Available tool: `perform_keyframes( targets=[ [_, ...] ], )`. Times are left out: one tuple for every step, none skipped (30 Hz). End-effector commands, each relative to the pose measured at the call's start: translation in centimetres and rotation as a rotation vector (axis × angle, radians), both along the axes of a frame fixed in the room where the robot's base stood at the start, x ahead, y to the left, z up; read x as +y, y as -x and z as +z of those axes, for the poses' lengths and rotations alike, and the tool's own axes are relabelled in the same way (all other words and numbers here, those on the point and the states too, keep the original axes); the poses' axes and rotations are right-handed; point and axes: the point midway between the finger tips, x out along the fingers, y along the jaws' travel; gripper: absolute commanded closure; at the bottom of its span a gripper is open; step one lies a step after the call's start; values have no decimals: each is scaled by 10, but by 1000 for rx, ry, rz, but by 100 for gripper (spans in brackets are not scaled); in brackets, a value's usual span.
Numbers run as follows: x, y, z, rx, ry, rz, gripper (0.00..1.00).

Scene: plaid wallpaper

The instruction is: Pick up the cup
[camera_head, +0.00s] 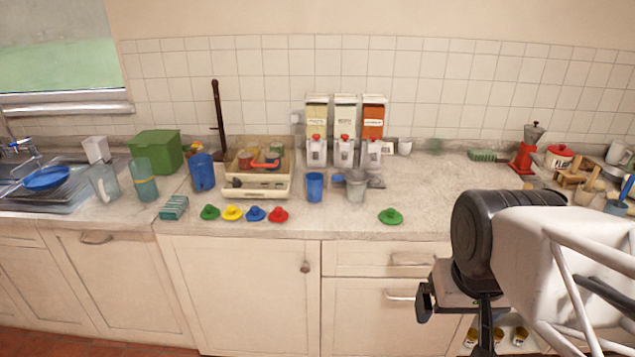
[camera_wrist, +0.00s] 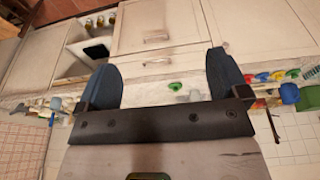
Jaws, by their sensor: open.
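A blue cup (camera_head: 315,187) stands upright on the counter in the middle of the head view, next to a grey metal cup-like vessel (camera_head: 355,186). A larger blue cup or jug (camera_head: 202,172) stands further left. Which one the task means I cannot tell. My gripper (camera_head: 455,312) is in front of the lower cabinets at the right, below the counter top and well apart from these vessels. In the wrist view my gripper (camera_wrist: 165,78) has its two dark blue fingers spread wide with nothing between them. A blue object (camera_wrist: 289,93) shows there at the right, small and unclear.
Several coloured lids lie along the counter front, with a green one (camera_head: 391,216) on its own at right. A cream tray (camera_head: 257,187), dispensers (camera_head: 345,145) and a red coffee maker (camera_head: 525,155) stand behind. Counter right of the green lid is clear. The sink (camera_head: 60,190) is far left.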

Motion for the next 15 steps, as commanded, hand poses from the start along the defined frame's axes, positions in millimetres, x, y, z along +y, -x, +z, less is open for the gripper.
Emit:
perform_keyframes(
  targets=[
    [0, -1, 0, 1, 1, 2, 7],
    [0, -1, 0, 1, 4, 4, 7],
    [-1, -3, 0, 2, 9, 9, 7],
    [-1, -4, 0, 3, 15, 15, 7],
    [-1, -6, 1, 5, 21, 22, 7],
    [-2, -9, 1, 6, 32, 33, 7],
    [-3, -12, 2, 8, 43, 44, 7],
    [-4, -15, 2, 11, 56, 58, 7],
    [-5, -20, 2, 16, 75, 78, 7],
    [-6, -25, 2, 19, 92, 95, 7],
    [-7, -30, 3, 23, 109, 114, 7],
    [-8, -37, 3, 28, 136, 141, 7],
    [-9, -43, 4, 33, 158, 165, 7],
    [-10, -50, 4, 37, 180, 188, 7],
    [-11, -59, 5, 44, 210, 223, 7]
  ],
)
